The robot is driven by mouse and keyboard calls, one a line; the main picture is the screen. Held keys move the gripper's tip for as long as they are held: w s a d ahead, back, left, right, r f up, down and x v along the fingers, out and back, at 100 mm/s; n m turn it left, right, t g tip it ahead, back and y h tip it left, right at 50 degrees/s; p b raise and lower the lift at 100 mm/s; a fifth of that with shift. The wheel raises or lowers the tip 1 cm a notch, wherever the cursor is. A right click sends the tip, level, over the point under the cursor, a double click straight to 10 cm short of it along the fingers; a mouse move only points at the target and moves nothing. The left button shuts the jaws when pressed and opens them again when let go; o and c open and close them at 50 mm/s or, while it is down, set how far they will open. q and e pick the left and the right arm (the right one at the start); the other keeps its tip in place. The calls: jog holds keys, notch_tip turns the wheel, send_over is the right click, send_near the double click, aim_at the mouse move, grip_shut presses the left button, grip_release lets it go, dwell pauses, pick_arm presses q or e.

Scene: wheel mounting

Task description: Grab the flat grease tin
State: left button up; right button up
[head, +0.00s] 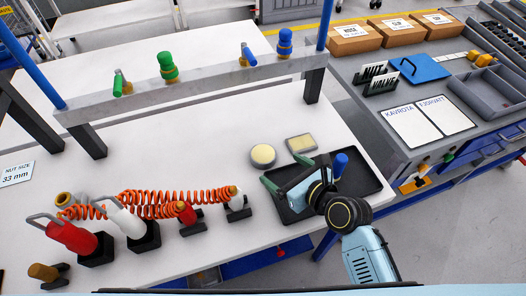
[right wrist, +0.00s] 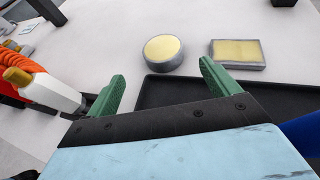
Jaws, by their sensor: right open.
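A round tin (head: 263,156) with a pale yellow top stands on the white table, just beyond my right gripper. A low rectangular tin (head: 301,143) with a similar yellow top lies to its right. In the right wrist view the round tin (right wrist: 163,53) is ahead, between the directions of the two fingers, and the rectangular tin (right wrist: 238,53) is beyond the right finger. My right gripper (head: 285,173) has green fingers spread apart with nothing between them. It hangs near the black tray's left edge, apart from both tins. My left gripper is out of view.
The black tray (head: 358,188) lies under my right arm, with a blue-topped item (head: 340,160) at it. Bottles with orange coiled hoses (head: 160,200) stand to the left. A grey rail (head: 210,83) with coloured tools crosses behind. The table left of the tins is clear.

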aim_at(265, 156)
jog(key=x, duration=0.3)
jog(key=shift+w+a+f, duration=0.2)
jog(key=shift+w, duration=0.05)
jog(key=shift+b+x, duration=0.6)
jog(key=shift+x, duration=0.6)
jog(key=shift+d+b+x, duration=0.2)
jog(key=shift+b+x, duration=0.1)
jog(key=shift+x, duration=0.85)
jog(key=shift+w+a+f, duration=0.1)
jog(key=shift+w+a, duration=0.05)
jog(key=shift+w, duration=0.25)
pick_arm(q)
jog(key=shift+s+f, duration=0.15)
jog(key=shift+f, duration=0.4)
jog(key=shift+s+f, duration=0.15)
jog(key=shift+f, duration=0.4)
pick_arm(e)
jog(key=c, duration=1.2)
